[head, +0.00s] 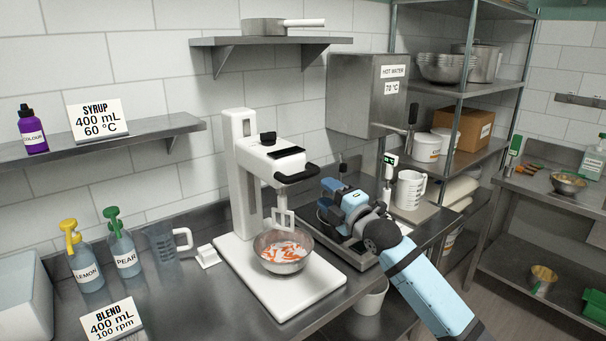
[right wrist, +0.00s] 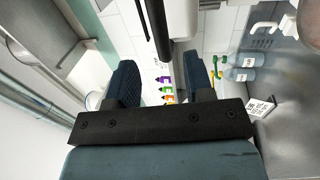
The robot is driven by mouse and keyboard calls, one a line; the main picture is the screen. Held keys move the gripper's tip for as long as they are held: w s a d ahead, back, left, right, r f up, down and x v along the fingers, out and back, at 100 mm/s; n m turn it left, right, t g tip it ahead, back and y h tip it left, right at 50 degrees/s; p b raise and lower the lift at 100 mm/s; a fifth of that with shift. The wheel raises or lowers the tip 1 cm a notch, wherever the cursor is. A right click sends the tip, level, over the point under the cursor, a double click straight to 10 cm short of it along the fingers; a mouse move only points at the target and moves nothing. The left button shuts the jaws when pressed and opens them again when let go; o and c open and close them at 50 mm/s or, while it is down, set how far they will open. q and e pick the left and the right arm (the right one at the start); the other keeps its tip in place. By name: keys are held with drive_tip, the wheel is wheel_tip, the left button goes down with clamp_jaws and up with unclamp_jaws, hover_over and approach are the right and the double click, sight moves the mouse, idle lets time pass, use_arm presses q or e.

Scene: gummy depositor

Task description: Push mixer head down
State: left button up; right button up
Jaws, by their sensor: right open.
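The white mixer stands on a white base plate (head: 265,283). Its mixer head (head: 268,158) sits high on the column (head: 240,195), with a black handle (head: 298,175) at its front end. The beater (head: 283,217) hangs over a metal bowl (head: 283,264) holding orange and white pieces; its lower end is near the rim. My right gripper (head: 325,199) is open and empty, right of the head and a little below the handle. In the right wrist view, the handle (right wrist: 155,28) shows beyond the open fingers (right wrist: 160,68), apart from them. My left gripper is out of view.
A hot water tank (head: 366,95) hangs on the wall behind my gripper. A white jug (head: 409,189) and a tray with a sensor stand lie to the right. Syrup bottles (head: 122,243) and a clear jug (head: 163,243) stand left of the mixer. The space before the handle looks clear.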

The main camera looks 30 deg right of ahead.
sight(306, 178)
drive_tip(key=w, duration=0.3)
drive_tip(key=w+r+p, duration=0.1)
drive_tip(key=w, duration=0.2)
drive_tip(key=w+a+p, duration=0.1)
drive_tip(key=w, duration=0.2)
drive_tip(key=shift+r, duration=0.35)
drive_tip(key=shift+f, duration=0.1)
clamp_jaws()
